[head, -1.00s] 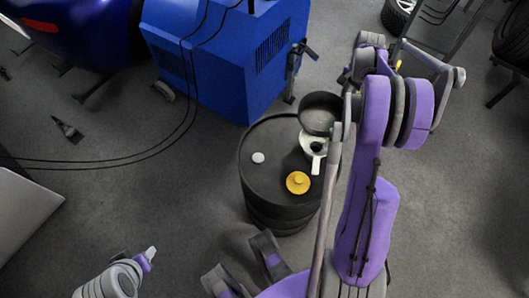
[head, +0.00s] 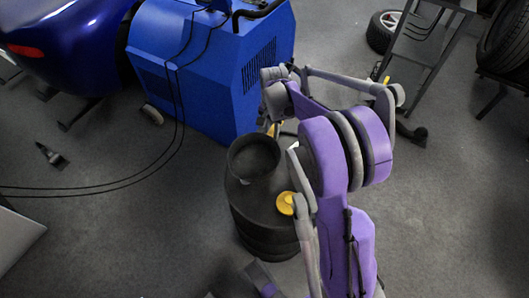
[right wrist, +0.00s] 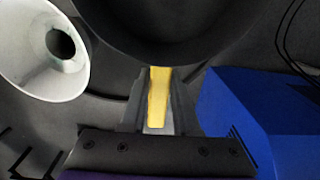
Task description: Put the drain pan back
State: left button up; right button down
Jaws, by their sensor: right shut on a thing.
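The drain pan (head: 254,158) is a round, black, open dish with a yellow handle (right wrist: 159,95). In the head view it overlaps the back left of the top of a black drum (head: 262,220); I cannot tell whether it touches it. My right gripper (head: 273,128) is at the pan's far side, shut on the handle. The right wrist view shows the handle between the fingers (right wrist: 158,115) and the pan's dark underside or side (right wrist: 165,30) beyond.
A yellow cap (head: 286,203) sits on the drum. A white funnel (right wrist: 42,50) shows beside the pan in the wrist view. A blue machine (head: 205,75) stands behind the drum. Cables cross the floor at left. A rack (head: 425,45) and tires are at back right.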

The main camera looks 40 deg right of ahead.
aim_at(271, 142)
jog(key=shift+f+b, duration=0.6)
jog(key=shift+f, duration=2.45)
jog(key=shift+f, duration=0.1)
jog(key=c, duration=0.7)
grip_release()
jog(key=shift+o, duration=0.2)
